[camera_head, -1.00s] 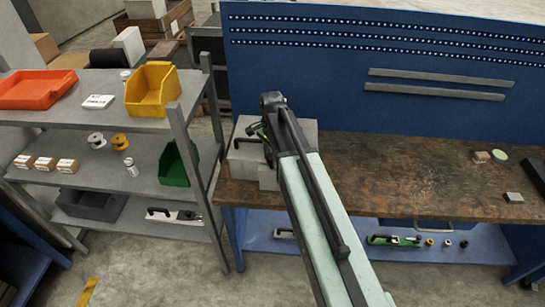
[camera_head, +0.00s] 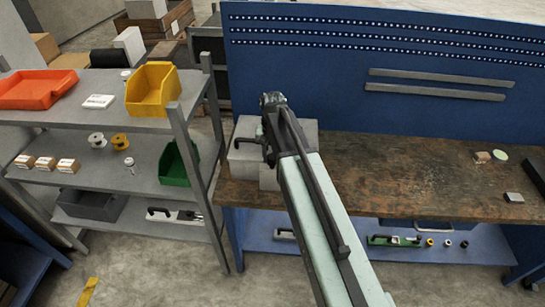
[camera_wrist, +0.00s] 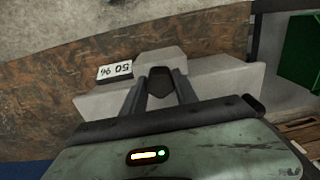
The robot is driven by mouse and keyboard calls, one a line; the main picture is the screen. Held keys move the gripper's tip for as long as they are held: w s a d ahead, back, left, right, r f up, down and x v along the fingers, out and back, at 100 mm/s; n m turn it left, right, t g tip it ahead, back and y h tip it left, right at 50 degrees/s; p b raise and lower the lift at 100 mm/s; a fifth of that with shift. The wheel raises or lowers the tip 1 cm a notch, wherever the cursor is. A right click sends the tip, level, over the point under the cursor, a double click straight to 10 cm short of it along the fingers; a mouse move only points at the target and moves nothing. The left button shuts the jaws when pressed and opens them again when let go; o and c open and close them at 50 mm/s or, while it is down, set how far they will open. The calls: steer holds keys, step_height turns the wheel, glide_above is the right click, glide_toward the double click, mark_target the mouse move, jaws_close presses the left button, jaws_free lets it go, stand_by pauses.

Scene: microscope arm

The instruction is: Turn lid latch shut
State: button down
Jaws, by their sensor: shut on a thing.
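A pale grey box (camera_head: 300,133) stands at the left end of the workbench. It also shows in the wrist view (camera_wrist: 225,76). My gripper (camera_wrist: 165,82) is over the box, with its two fingers angled in on either side of a dark piece, which I take to be the lid latch (camera_wrist: 176,84). The gripper is shut on it. In the head view a black handle-like part (camera_head: 243,143) shows on the box's left side, beside my gripper (camera_head: 262,143). My wrist and arm hide much of the box and latch, so the latch's exact angle cannot be told.
The wooden bench top (camera_head: 400,175) is clear to the right, with a few small items (camera_head: 482,157) at its far end. A grey shelf unit (camera_head: 150,185) with a green bin (camera_head: 178,165) stands close on the left. A blue pegboard (camera_head: 330,80) rises behind.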

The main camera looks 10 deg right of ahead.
mark_target(272, 156)
steer(key=n, duration=0.4)
steer(key=shift+n, duration=2.3)
steer(key=c, duration=0.9)
jaws_free()
steer(key=shift+c, duration=0.2)
step_height(272, 156, up, 8)
steer(key=p, duration=0.8)
